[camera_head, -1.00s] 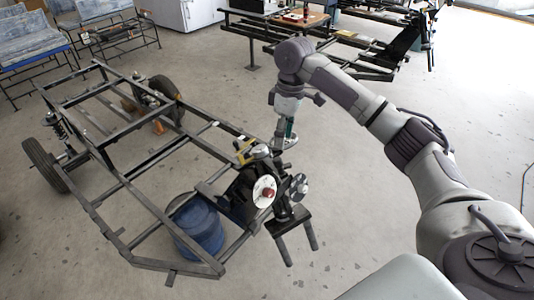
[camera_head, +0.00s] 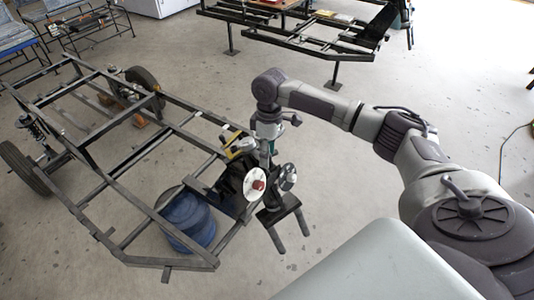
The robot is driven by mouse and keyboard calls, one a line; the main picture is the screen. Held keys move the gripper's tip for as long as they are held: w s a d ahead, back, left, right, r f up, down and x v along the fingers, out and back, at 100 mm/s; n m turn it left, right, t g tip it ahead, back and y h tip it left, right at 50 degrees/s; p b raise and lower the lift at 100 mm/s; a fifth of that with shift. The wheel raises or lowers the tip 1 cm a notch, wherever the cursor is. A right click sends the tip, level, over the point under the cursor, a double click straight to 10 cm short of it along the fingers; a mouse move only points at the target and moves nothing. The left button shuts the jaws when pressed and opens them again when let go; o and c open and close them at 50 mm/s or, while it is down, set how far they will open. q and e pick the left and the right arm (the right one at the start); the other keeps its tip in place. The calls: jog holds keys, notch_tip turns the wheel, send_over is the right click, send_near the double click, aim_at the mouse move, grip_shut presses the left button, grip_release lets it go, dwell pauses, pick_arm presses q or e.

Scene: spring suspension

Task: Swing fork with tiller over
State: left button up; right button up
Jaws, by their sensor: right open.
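I cannot tell which part is the tiller. My left gripper is not in view.
A blue drum (camera_head: 188,219) stands under the frame's near end. Another black frame on stands (camera_head: 305,35) is at the back. Blue-seated benches (camera_head: 15,35) stand at the far left. The floor right of the fork is clear.

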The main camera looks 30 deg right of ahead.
jog(key=shift+f, duration=0.6)
jog(key=shift+s+a, duration=0.1)
grip_shut()
